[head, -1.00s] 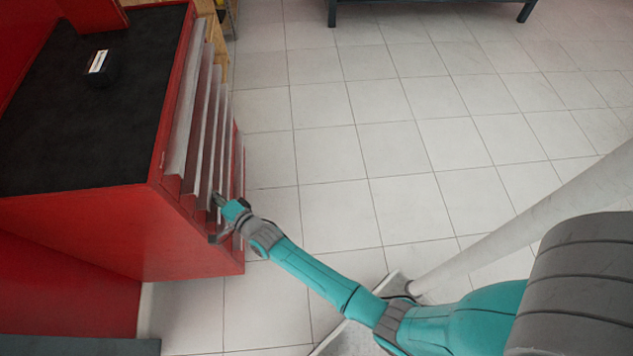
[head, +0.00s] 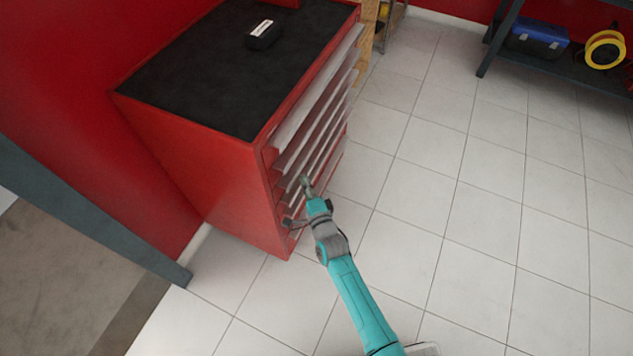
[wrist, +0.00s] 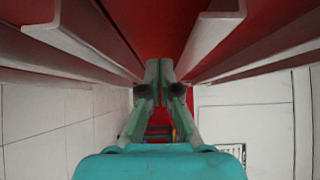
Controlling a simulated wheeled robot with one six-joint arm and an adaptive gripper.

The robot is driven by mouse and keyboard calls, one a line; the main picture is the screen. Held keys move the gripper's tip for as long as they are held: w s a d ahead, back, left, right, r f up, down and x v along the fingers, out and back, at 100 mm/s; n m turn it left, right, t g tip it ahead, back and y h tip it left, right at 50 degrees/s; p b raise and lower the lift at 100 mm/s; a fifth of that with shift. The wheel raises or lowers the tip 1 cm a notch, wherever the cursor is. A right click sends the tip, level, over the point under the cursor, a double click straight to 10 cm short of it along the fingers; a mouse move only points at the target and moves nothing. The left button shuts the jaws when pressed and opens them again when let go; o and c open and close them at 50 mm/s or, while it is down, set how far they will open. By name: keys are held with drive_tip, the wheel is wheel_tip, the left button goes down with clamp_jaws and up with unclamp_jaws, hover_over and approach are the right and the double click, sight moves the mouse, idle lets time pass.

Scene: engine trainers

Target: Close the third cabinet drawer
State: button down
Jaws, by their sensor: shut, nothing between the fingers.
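The red cabinet (head: 195,165) has a black top and a stack of drawers with long pale grey lips on its right-hand front. The third drawer (head: 323,127) lies among these close, staggered lips. I cannot tell clearly how far it stands out. My gripper (head: 304,184) is at the near end of the drawer fronts, close to the lower lips. Contact cannot be made out. In the wrist view, its fingers (wrist: 160,75) meet, shut and empty, with a drawer lip (wrist: 215,32) on the right and more lips on the left.
A small black box (head: 263,37) with a white label lies on the cabinet top. A dark bench (head: 80,205) stands at the left. A shelf at the upper right holds a blue case (head: 538,38) and a yellow reel (head: 605,48). The tiled floor (head: 470,210) right of the cabinet is clear.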

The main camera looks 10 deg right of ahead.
drive_tip(key=s+d, duration=0.2)
drive_tip(key=s, duration=0.8)
drive_tip(key=shift+s+d, duration=0.15)
drive_tip(key=shift+s, duration=0.1)
drive_tip(key=s+d+r+n+g+h, duration=0.15)
drive_tip(key=s+d+n, duration=0.25)
drive_tip(key=s, duration=0.7)
drive_tip(key=s+d+r+n, duration=0.2)
drive_tip(key=s+d+n, duration=0.1)
drive_tip(key=s, duration=0.8)
drive_tip(key=s+d+r+n+g+h, duration=0.1)
drive_tip(key=s+d+r+n, duration=0.2)
drive_tip(key=s+r+n, duration=0.6)
drive_tip(key=s+r, duration=0.6)
drive_tip(key=s, duration=0.1)
drive_tip(key=shift+s+r, duration=0.15)
drive_tip(key=shift+r, duration=0.1)
